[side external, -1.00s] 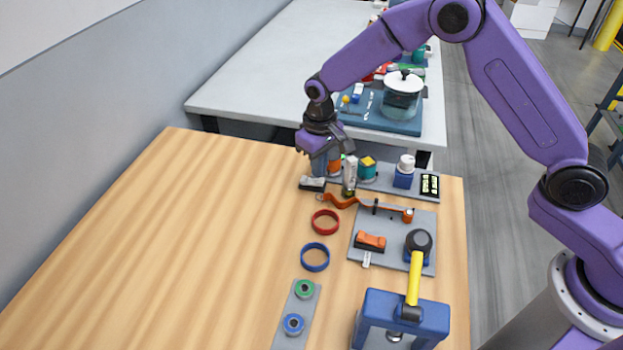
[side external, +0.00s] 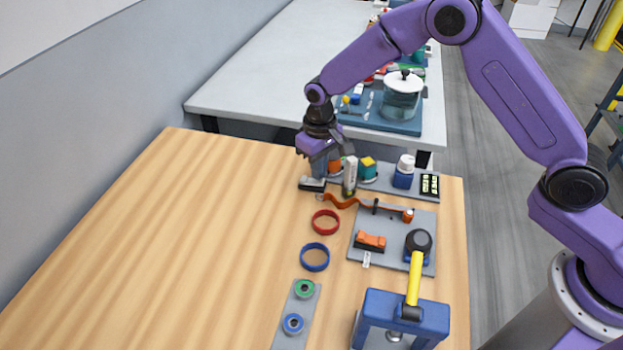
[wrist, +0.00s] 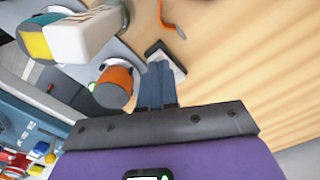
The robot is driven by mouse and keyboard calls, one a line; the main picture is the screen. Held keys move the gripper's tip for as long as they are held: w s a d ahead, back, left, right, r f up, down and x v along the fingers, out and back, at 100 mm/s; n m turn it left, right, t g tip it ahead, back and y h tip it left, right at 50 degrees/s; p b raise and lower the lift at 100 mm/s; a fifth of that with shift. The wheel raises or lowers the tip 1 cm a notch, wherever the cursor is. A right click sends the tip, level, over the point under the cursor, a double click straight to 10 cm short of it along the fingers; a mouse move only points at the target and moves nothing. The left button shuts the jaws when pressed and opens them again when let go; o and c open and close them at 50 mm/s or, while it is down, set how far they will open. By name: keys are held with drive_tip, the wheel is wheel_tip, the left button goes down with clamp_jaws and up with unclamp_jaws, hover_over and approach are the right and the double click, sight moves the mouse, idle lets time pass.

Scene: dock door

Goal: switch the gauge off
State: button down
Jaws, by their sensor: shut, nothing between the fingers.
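My gripper (side external: 319,172) is shut and empty, pointing down at the far end of the wooden table. In the wrist view its two fingers (wrist: 158,82) are together, with their tips at or just above a small black-and-white block (wrist: 165,60). That block (side external: 312,184) also shows in the side view, at the left end of a grey panel. I cannot tell whether the tips touch it. No part is clearly recognisable as the gauge. A black display with pale yellow marks (side external: 430,184) is at the panel's right end. An orange round part (wrist: 114,86) is beside the fingers.
A pale upright block (side external: 350,176) stands close to the right of my gripper. The grey panel (side external: 416,193) also carries a teal-and-yellow knob (side external: 368,168) and a blue part with white top (side external: 404,171). An orange wavy strip (side external: 340,202) lies in front. The table's left is clear.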

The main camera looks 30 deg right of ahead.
drive_tip(key=shift+f, duration=0.6)
idle(0.3)
drive_tip(key=shift+r, duration=3.5)
